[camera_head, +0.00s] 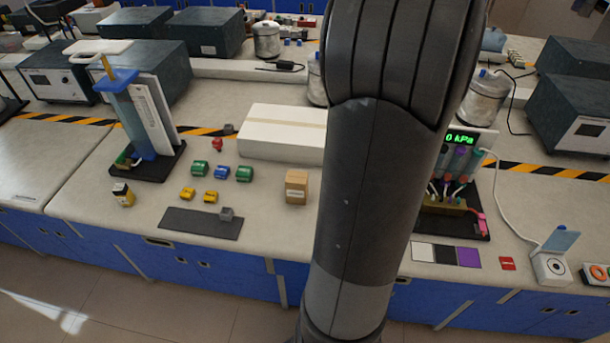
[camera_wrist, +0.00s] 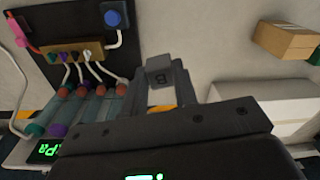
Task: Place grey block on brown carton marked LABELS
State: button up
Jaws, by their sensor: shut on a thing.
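My gripper (camera_wrist: 162,88) is shut on a grey block (camera_wrist: 160,72) with a dark letter like a B on its face. The block sits between the fingertips in the wrist view. The brown carton (camera_head: 297,187) stands upright on the bench in the head view, just left of my arm, with a pale label on its front. It also shows at the upper right of the wrist view (camera_wrist: 285,40), apart from the held block. In the head view my arm hides the gripper and the held block.
A long white box (camera_head: 284,134) lies behind the carton. A rack with tubes and a gauge (camera_head: 459,165) stands right of my arm.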

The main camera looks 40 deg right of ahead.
jog(key=w+a+r+n, duration=0.6)
jog(key=w+a+r, duration=0.15)
jog(key=a, duration=0.35)
send_over(297, 178)
jog(key=f, duration=0.7)
jog(key=shift+s+d+f, duration=0.15)
jog(key=shift+s, duration=0.05)
jog(key=shift+w+f, duration=0.15)
jog(key=shift+f, duration=2)
jog(key=shift+f, duration=0.1)
jog(key=o, duration=1)
